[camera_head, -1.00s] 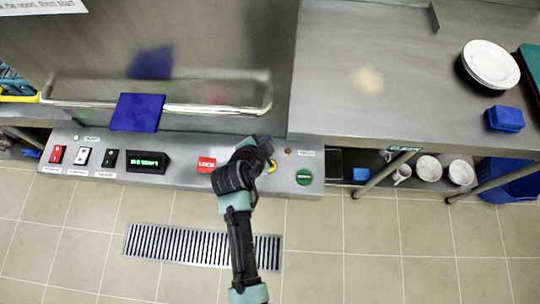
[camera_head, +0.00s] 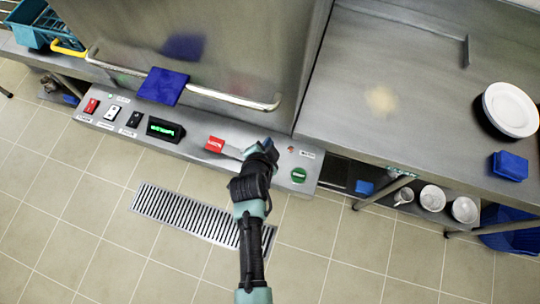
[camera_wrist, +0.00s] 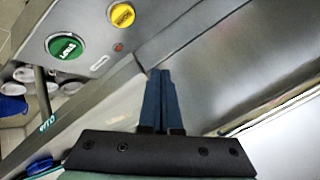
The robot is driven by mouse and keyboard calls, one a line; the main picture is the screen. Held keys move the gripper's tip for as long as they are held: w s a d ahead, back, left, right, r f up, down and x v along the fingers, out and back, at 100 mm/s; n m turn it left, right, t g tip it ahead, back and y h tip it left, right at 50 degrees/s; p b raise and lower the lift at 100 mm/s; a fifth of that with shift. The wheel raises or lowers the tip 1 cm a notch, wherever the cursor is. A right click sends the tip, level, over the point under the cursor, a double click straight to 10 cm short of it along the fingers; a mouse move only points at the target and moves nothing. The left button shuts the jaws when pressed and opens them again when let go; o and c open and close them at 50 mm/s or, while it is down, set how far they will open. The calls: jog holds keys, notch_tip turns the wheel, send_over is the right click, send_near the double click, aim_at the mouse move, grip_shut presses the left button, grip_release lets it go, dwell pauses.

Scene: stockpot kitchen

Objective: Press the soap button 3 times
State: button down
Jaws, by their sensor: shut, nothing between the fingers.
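A sloping steel control panel (camera_head: 185,136) runs below the dishwasher hood. It carries a red button (camera_head: 215,144), a green round button (camera_head: 299,175), and, in the wrist view, a yellow round button (camera_wrist: 122,16) next to the green one (camera_wrist: 66,46). The small labels are too blurred to tell which is the soap button. In the head view my gripper (camera_head: 268,145) is over the panel between the red and green buttons, and the yellow button is hidden behind it. In the wrist view the blue fingers (camera_wrist: 163,75) are together and empty, with the yellow button beyond them to the left.
A blue cloth (camera_head: 163,86) hangs over the hood's handle bar (camera_head: 235,100). Rocker switches (camera_head: 112,113) and a green display (camera_head: 163,129) are on the panel's left. The steel counter (camera_head: 400,90) at right holds plates (camera_head: 511,110) and a blue sponge (camera_head: 510,165).

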jog(key=shift+f+b, duration=3.85)
jog(key=shift+f, duration=0.55)
jog(key=shift+f+b, duration=0.45)
jog(key=shift+b, duration=0.1)
jog(key=shift+f+b, duration=0.5)
jog(key=shift+b, duration=0.05)
jog(key=shift+r, duration=0.1)
jog(key=shift+r+p, duration=0.7)
jog(key=shift+r, duration=0.15)
jog(key=shift+r+p, duration=2)
jog(key=shift+r, duration=0.5)
